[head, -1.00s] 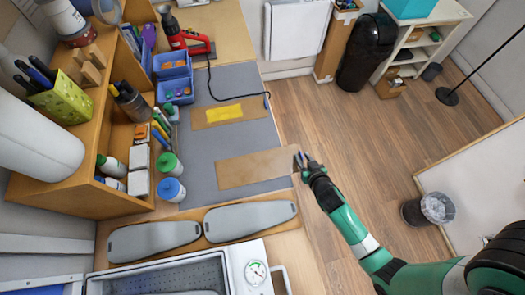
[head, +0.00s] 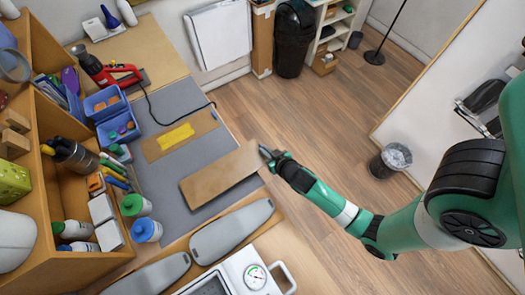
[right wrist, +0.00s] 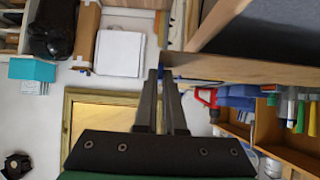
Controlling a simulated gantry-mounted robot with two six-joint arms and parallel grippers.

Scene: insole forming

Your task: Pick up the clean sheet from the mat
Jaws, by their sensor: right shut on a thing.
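The clean sheet (head: 218,177) is a plain brown rectangle over the grey mat (head: 172,193) in the head view. My right gripper (head: 267,154) is at its right end, by the mat's edge, and is shut on it. I cannot tell whether the sheet is lifted off the mat. In the right wrist view my right gripper's dark fingers (right wrist: 163,78) are close together at the centre; the grip on the sheet is not clear there. My left gripper is not in view.
A second brown sheet with a yellow patch (head: 176,137) lies farther back on the mat. Grey insole shapes (head: 232,230) and a machine with a gauge (head: 255,279) are in front. Blue bins (head: 117,128) and bottles (head: 146,230) stand left.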

